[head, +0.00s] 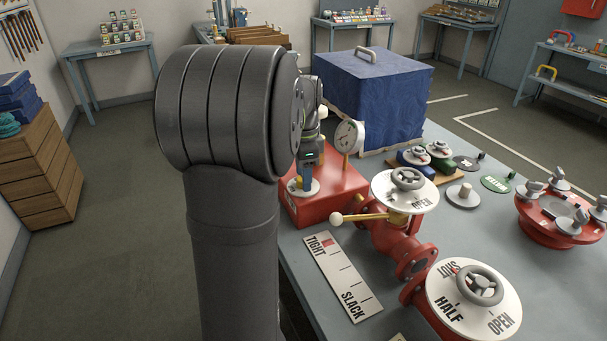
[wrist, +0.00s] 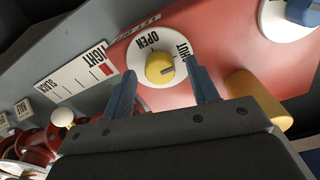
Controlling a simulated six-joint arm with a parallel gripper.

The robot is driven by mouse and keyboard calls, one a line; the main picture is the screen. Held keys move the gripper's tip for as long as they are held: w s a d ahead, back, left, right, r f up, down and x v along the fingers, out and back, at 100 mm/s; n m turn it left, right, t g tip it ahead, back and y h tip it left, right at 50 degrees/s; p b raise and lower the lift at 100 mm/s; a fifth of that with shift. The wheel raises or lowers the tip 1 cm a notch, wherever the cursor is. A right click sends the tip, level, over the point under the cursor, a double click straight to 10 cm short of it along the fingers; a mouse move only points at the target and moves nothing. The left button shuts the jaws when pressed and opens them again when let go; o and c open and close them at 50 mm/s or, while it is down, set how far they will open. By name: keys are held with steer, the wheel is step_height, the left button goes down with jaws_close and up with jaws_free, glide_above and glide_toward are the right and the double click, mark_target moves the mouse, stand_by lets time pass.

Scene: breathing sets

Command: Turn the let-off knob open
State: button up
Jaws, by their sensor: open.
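The let-off knob is a yellow round knob (wrist: 160,68) on a white dial (wrist: 150,40) marked OPEN and SHUT, set on a red housing (wrist: 200,30). A dark mark on the knob sits on its right side, below the SHUT lettering. In the wrist view my gripper (wrist: 160,78) is open, with one blue finger to each side of the knob. I cannot tell whether either finger touches it.
A second white dial with a blue knob (wrist: 303,12) is at the wrist view's upper right. A yellow cylinder (wrist: 260,100) stands right of my gripper. A TIGHT-SLACK scale (head: 342,275), red valve (head: 400,245) and gauge (head: 350,136) are close by. A blue covered box (head: 375,95) stands behind.

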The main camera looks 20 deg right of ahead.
steer(key=shift+f, duration=0.25)
steer(key=c, duration=1)
